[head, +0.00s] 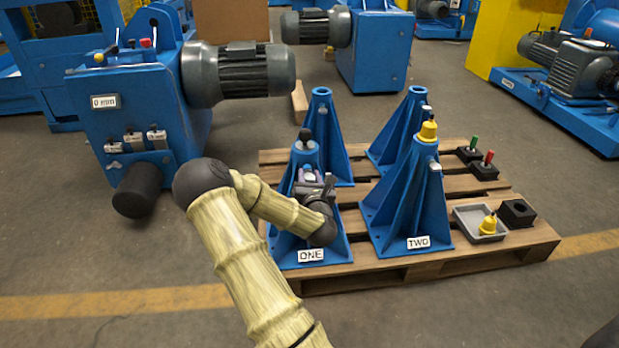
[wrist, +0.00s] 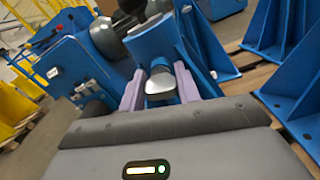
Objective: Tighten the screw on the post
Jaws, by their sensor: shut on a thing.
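Blue post ONE (head: 300,222) stands at the front left of the pallet, with a black knob on its top. My gripper (head: 309,176) is at the upper front of this post. In the wrist view its two purple fingers (wrist: 160,90) are shut on the silver-grey head of the screw (wrist: 161,84), one on each side. The screw sticks out of the blue post's collar (wrist: 153,42).
Two more blue posts (head: 322,110) (head: 407,115) stand behind on the wooden pallet (head: 350,283). At its right are a grey tray (head: 462,222) with a yellow piece, a black block (head: 517,213), and red (head: 488,157) and green (head: 474,142) handles. A blue motor machine (head: 150,120) stands left.

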